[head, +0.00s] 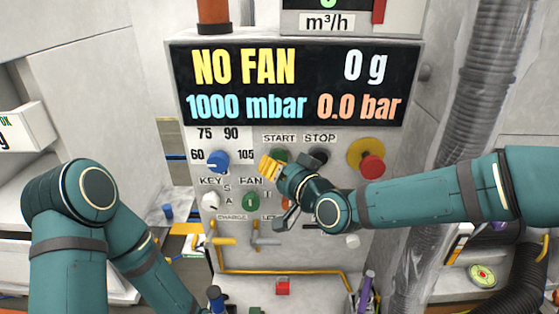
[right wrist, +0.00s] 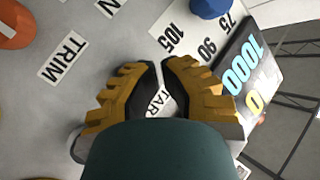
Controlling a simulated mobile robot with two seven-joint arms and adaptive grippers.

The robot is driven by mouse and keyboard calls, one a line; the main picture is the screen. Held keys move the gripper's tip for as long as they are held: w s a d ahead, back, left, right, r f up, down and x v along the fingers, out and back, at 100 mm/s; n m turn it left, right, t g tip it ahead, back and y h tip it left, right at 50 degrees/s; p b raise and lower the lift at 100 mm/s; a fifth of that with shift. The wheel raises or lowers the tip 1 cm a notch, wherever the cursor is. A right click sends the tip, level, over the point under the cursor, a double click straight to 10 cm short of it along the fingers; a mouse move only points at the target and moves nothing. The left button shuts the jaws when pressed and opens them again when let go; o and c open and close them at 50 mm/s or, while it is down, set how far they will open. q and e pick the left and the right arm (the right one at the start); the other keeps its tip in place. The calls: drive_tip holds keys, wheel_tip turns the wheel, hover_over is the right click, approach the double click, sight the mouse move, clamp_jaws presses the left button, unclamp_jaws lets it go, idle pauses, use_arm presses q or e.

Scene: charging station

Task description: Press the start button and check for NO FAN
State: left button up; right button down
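The display (head: 290,85) reads NO FAN in yellow, with 0 g, 1000 mbar and 0.0 bar. Below it is the START label (head: 279,138). The green start button (head: 280,155) is partly hidden behind my right gripper (head: 268,167), whose yellow fingertips are just left of it and close to the panel. I cannot tell whether they touch. The start button is hidden there. My left gripper is out of view.
The dark stop button (head: 319,157) and a red emergency button (head: 371,167) on a yellow base are to the right. A blue knob (head: 217,160) is left of my gripper. The green FAN knob (head: 250,203) sits below. Yellow pipes (head: 285,271) run lower down.

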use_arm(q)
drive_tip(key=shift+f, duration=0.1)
use_arm(e)
drive_tip(key=shift+s, duration=0.25)
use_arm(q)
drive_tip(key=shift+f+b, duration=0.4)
use_arm(e)
drive_tip(key=shift+s, duration=2.5)
drive_tip(key=s+d+f+m+g+h, duration=0.1)
drive_tip(key=d+f+g+h, duration=0.15)
drive_tip(key=f, duration=0.95)
drive_tip(key=s+d+f+m+g+h, duration=0.1)
drive_tip(key=d+f+g, duration=0.2)
drive_tip(key=f, duration=0.8)
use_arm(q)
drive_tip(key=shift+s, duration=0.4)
use_arm(e)
drive_tip(key=s+d+f+g+h, duration=0.1)
drive_tip(key=s+d+f+g, duration=0.2)
drive_tip(key=s+f, duration=0.3)
drive_tip(key=s+d+f+g+h, duration=0.2)
drive_tip(key=s+f, duration=0.5)
drive_tip(key=f, duration=0.5)
drive_tip(key=shift+s+d+f+g, duration=0.25)
drive_tip(key=shift+d+f+g, duration=0.1)
drive_tip(key=shift+d+g, duration=0.25)
